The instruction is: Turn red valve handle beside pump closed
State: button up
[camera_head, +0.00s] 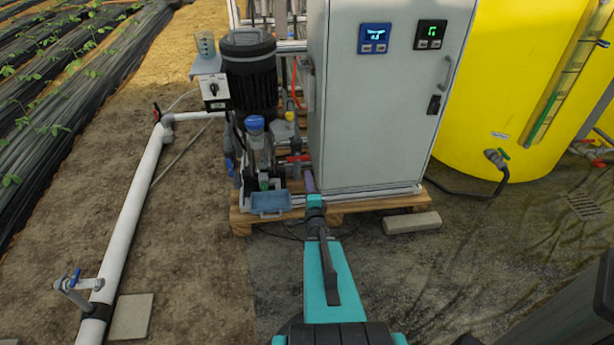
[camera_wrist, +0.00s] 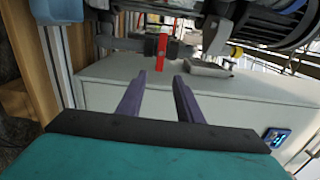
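The red valve handle (camera_head: 299,158) is on a grey pipe low between the pump and the cabinet. In the wrist view the red handle (camera_wrist: 161,48) is a narrow upright bar just beyond the fingertips, roughly between them in line. My gripper (camera_head: 309,178) reaches in at the cabinet's lower left edge. In the wrist view its two purple fingers (camera_wrist: 159,75) are apart with nothing between them, and a gap shows between the tips and the handle. The pump (camera_head: 248,75) has a black ribbed motor and stands left of the cabinet.
The grey cabinet (camera_head: 370,110) stands close to the right of my gripper. A blue tray (camera_head: 270,202) sits at the wooden pallet's (camera_head: 240,222) front edge. A blue-capped filter (camera_head: 256,135) stands left of the handle. A yellow tank (camera_head: 530,70) is at right.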

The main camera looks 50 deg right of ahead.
jog(key=shift+v, duration=1.25)
